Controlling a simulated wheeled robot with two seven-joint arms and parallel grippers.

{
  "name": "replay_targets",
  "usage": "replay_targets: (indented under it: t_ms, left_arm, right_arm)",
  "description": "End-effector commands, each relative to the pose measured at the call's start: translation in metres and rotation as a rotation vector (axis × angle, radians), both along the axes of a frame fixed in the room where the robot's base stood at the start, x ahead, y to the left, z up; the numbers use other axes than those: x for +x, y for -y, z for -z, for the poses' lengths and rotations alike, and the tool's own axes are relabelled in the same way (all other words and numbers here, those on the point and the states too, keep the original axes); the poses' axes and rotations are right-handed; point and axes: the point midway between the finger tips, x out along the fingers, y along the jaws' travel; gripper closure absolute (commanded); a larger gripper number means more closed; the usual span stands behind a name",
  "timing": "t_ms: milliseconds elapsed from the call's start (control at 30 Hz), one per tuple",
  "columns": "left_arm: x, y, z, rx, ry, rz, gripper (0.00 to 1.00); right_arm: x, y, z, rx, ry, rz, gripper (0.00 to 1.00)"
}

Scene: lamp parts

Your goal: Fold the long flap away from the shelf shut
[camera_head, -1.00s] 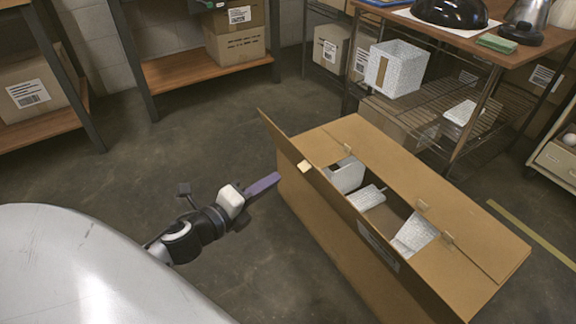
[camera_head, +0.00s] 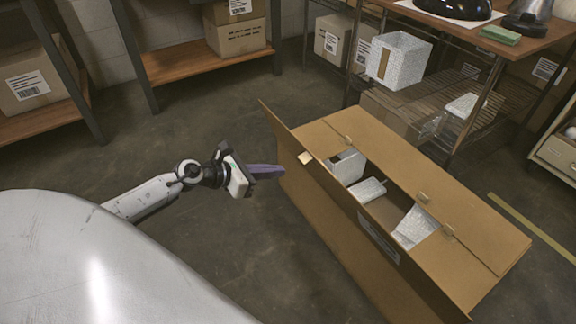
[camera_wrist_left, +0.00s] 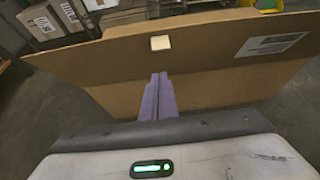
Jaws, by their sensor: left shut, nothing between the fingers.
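A brown cardboard box (camera_head: 345,255) stands on the floor. Its long flap away from the shelf (camera_head: 283,132) is not folded over the top; its exact tilt is hard to tell. In the left wrist view, a broad cardboard panel (camera_wrist_left: 215,60) with a pale tab and a label fills the middle. The long flap on the shelf side (camera_head: 400,155) lies over part of the top. My left gripper (camera_head: 272,171) is shut and empty, left of the box, its purple fingers pointing at the cardboard. They also show in the left wrist view (camera_wrist_left: 158,85); contact is unclear. My right gripper is out of view.
White packing pieces (camera_head: 368,190) show through the box's opening. A wire shelf (camera_head: 440,95) under a wooden top stands behind the box, carrying a white open box (camera_head: 398,60). Wooden racks with cartons stand at the back left. The floor left of the box is clear.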

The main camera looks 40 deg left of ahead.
Motion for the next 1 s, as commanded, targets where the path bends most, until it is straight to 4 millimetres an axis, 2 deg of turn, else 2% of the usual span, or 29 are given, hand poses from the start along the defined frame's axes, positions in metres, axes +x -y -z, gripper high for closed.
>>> replay_targets:
  t_ms: [33,100,333,733,1000]
  left_arm:
    - [0.009,0.004,0.005,-0.003,0.003,0.000,1.00]
    - [0.020,0.009,-0.002,-0.001,0.005,0.003,1.00]
    - [0.039,0.017,-0.008,-0.002,0.001,0.001,1.00]
    - [0.042,0.018,-0.009,-0.002,-0.001,0.000,1.00]
    - [0.041,0.011,-0.018,0.010,-0.025,-0.015,1.00]
  right_arm:
    - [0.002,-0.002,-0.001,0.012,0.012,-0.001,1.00]
    - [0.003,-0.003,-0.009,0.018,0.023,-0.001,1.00]
    - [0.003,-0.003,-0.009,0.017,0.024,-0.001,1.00]
    - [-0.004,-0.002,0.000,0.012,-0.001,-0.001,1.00]
    - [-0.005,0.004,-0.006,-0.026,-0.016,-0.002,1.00]
